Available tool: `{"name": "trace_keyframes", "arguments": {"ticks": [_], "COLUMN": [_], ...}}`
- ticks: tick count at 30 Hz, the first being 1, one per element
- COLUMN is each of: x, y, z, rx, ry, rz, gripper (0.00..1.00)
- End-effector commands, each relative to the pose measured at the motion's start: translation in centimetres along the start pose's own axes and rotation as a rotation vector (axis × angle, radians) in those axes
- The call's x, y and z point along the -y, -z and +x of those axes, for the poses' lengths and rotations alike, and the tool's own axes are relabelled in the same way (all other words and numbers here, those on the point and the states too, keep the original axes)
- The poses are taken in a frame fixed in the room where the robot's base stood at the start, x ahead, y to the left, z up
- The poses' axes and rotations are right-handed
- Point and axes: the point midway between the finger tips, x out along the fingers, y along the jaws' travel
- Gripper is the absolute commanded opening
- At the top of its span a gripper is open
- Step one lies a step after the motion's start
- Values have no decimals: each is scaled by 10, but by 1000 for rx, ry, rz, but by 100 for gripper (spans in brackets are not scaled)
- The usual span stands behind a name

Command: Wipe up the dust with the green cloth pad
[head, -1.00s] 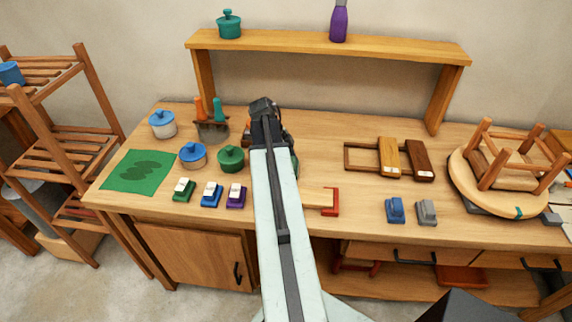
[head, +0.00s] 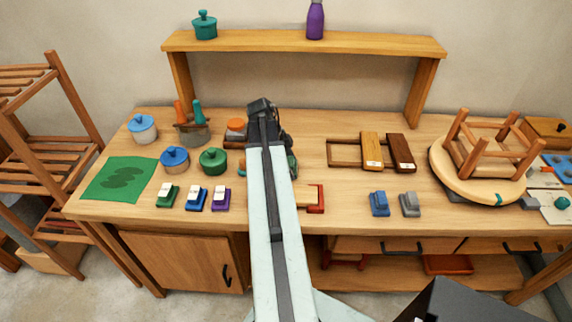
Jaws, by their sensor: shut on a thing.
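My gripper (head: 281,138) is at the far end of my arm, over the middle of the bench, mostly hidden behind the arm. It is shut on a dark green thing, the green cloth pad (head: 292,167), of which only an edge shows at the arm's right side. I cannot tell whether the pad touches the bench.
A green mat with dark patches (head: 105,190) lies at the bench's left. Lidded pots (head: 175,161) and small coloured blocks (head: 196,200) stand left of my arm. Wooden frames (head: 345,153) and an upturned stool (head: 485,165) are right. A shelf (head: 300,44) spans the back.

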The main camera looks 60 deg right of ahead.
Motion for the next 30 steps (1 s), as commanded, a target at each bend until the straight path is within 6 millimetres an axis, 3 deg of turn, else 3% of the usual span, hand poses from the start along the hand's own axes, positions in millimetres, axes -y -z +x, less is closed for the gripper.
{"name": "trace_keyframes", "arguments": {"ticks": [7,14,24,30], "x": [0,0,0,0], "y": [23,27,53,57], "z": [8,9,23,25], "rx": [0,0,0,0], "ry": [0,1,-1,0], "rz": [2,0,2,0], "gripper": [33,33,33,33]}}
